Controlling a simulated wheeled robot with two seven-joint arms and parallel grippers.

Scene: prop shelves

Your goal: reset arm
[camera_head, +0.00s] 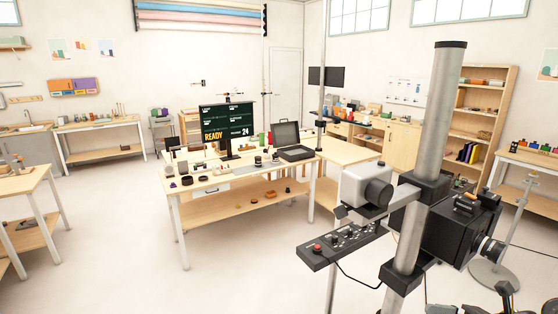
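Neither of my grippers nor my arms can be made out in the head view. The task names no object. The view looks across a bright workshop room. A wooden table (235,209) with white legs stands in the middle. On it are a dark monitor (227,128) reading "READY" and "24", an open dark case (290,140), and several small items.
A thick grey pole (436,120) stands close at the right, carrying a black camera-like box (448,225), a grey-white device (364,190) and a black control panel (340,245). A wooden shelf (489,88) stands behind. Floor (120,240) at left front is clear.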

